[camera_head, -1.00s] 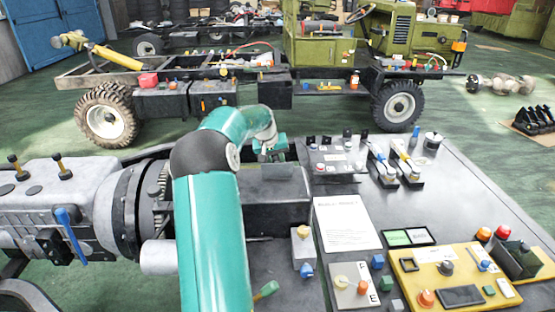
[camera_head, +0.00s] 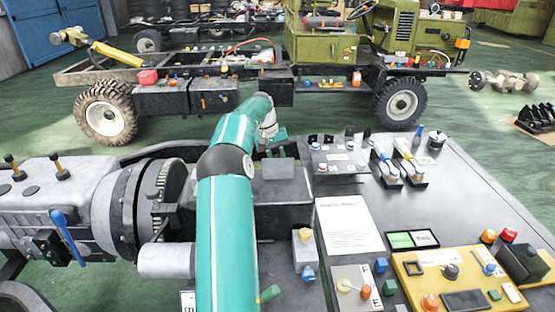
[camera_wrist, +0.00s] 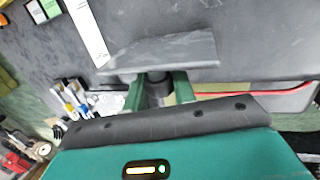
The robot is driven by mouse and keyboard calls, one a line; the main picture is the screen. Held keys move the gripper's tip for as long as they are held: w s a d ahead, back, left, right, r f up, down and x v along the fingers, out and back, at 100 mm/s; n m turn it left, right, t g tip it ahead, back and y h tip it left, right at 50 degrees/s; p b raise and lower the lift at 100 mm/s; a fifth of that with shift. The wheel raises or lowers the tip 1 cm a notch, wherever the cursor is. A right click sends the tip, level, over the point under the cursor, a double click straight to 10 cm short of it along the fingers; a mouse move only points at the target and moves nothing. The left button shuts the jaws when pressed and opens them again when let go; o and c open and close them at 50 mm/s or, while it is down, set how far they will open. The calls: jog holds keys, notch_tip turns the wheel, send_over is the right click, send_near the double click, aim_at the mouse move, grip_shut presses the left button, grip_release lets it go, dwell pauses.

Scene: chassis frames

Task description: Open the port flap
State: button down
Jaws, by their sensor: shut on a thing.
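The port flap looks to be a thin dark grey plate (camera_wrist: 170,52) in the wrist view, standing out from a dark surface. In the head view, a small dark grey panel (camera_head: 279,169) on the black housing seems to be the same flap. My gripper (camera_head: 272,139) is just behind that panel, partly hidden by my arm. In the wrist view, my gripper's green fingers (camera_wrist: 158,90) are closed around a short dark knob (camera_wrist: 156,78) at the plate's near edge. The flap's exact angle and its hinge are hard to tell.
A dark bench (camera_head: 465,190) carries a white paper sheet (camera_head: 347,224), a yellow control box (camera_head: 455,277) and several switches. A grey engine-like unit (camera_head: 60,205) with a blue lever stands at left. A green vehicle chassis (camera_head: 240,85) is behind, with green floor between.

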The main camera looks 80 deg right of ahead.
jog(key=c, duration=1.1)
grip_release()
jog(key=shift+c, duration=0.2)
jog(key=v, duration=1.2)
